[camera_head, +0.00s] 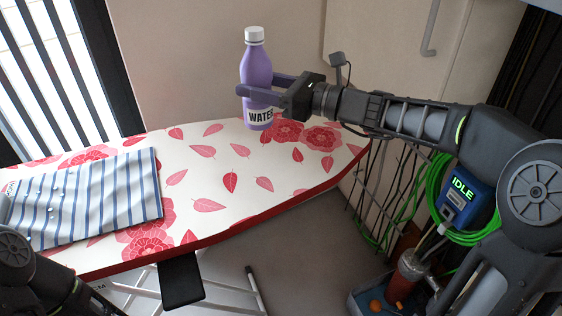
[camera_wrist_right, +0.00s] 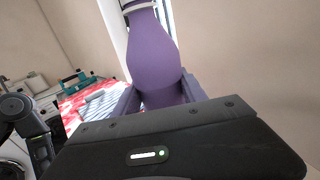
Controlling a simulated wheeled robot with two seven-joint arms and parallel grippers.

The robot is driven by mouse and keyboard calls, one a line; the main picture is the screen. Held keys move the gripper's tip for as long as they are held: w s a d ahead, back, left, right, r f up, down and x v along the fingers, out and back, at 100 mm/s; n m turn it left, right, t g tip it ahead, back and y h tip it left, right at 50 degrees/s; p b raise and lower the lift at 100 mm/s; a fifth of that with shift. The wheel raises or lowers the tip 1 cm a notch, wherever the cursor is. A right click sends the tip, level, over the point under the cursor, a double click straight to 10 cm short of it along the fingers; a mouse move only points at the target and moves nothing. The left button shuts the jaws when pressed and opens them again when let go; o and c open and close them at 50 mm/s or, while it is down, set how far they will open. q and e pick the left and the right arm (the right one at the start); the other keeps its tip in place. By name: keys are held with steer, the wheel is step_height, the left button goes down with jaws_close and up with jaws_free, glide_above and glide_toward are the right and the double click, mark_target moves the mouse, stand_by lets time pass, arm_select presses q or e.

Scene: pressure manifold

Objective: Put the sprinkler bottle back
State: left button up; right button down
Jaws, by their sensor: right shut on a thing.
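The sprinkler bottle (camera_head: 256,72) is purple with a white cap and a label reading "WATER". It is upright at the far edge of the ironing board (camera_head: 215,190); I cannot tell whether its base touches the board. My right gripper (camera_head: 243,92) is shut around the bottle's body from the right. The bottle (camera_wrist_right: 152,45) also fills the middle of the right wrist view, between the fingers. A blue-and-white striped cloth (camera_head: 90,200) with small drops on it lies on the board's left part. My left arm shows at the lower left; its gripper is out of the picture.
The board has a red floral cover, bare right of the cloth. A beige wall stands behind it. At right are a green hose (camera_head: 415,185), a blue box reading "IDLE" (camera_head: 463,197) and a blue bin (camera_head: 365,301). A teal-handled object (camera_wrist_right: 75,77) shows in the wrist view.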

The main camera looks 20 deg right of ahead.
mark_target(258, 127)
steer(key=shift+s+a, duration=0.1)
steer(key=shift+s, duration=0.15)
steer(key=shift+a, duration=0.15)
steer(key=shift+f, duration=0.1)
steer(key=shift+f+b, duration=0.35)
steer(key=shift+f, duration=2.7)
steer(key=shift+f, duration=1.85)
